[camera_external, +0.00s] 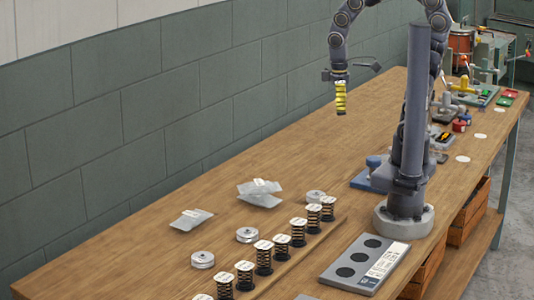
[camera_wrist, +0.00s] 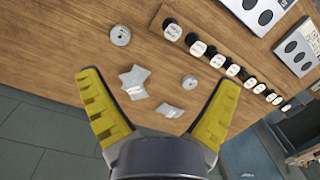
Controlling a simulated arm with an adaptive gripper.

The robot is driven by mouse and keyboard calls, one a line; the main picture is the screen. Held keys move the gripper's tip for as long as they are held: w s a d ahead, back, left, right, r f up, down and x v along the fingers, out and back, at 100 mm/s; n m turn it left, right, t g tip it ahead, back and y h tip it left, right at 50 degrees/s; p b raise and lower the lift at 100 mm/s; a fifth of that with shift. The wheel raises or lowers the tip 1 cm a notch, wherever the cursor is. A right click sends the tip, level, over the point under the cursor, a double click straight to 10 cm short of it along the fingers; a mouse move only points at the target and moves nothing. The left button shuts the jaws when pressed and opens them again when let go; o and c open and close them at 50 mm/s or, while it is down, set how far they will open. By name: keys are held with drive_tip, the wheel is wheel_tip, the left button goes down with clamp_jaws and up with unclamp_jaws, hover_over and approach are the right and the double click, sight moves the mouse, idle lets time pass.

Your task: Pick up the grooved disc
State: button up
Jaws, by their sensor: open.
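Several silver discs lie on the wooden table. One disc (camera_external: 202,260) at the front left shows a groove around its side. A second disc (camera_external: 248,235) lies behind it and also shows in the wrist view (camera_wrist: 189,82). A third disc (camera_external: 316,196), with a centre hole, lies near the far end of the spring row and shows in the wrist view (camera_wrist: 120,35). I cannot tell if all are grooved. My gripper (camera_external: 341,110) hangs high above the table, apart from the discs. Its yellow fingers (camera_wrist: 160,79) are open and empty in the wrist view.
A row of black springs with white caps (camera_external: 264,258) stands beside the discs. Clear packets (camera_external: 260,192) lie near the wall side. A grey plate with dark round recesses (camera_external: 340,283) lies at the front right. Tools crowd the far end. The table's middle is free.

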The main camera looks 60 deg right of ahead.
drive_tip(key=w+a+f+n+y, duration=0.2)
drive_tip(key=w+a+f+n, duration=0.65)
drive_tip(key=a, duration=0.25)
drive_tip(key=n+y, duration=0.2)
drive_tip(key=n, duration=0.3)
approach(248, 231)
drive_tip(key=shift+s+a+f+t, duration=0.1)
drive_tip(key=shift+s+f+t, duration=0.15)
drive_tip(key=shift+f, duration=0.25)
drive_tip(key=shift+s+a+f+t, duration=0.15)
drive_tip(key=shift+s+f, duration=0.05)
drive_tip(key=shift+f, duration=0.35)
drive_tip(key=shift+n, duration=0.25)
drive_tip(key=shift+x, duration=4)
drive_tip(key=shift+w, duration=0.2)
drive_tip(key=shift+r, duration=0.1)
drive_tip(key=c, duration=1.2)
